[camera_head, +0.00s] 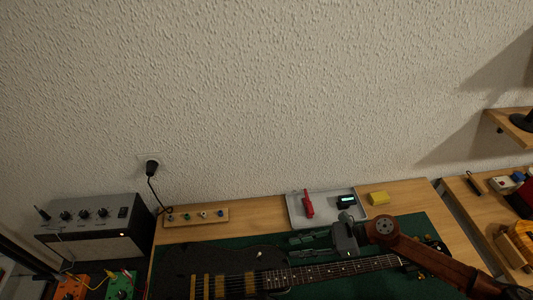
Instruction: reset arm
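My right gripper (308,246) reaches in from the right on a brown arm. Its two dark grey fingers point left and lie apart, with nothing seen between them. It is over the green mat (425,228), just behind the neck of a dark electric guitar (235,262). Whether it touches the mat or the guitar cannot be told. My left gripper is not in view.
Behind the gripper, a grey tray (326,200) holds a red tool (308,204) and a small device with a lit display (346,201). An amplifier (95,230) and pedals (72,288) stand left. A shelf (515,125) juts out right.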

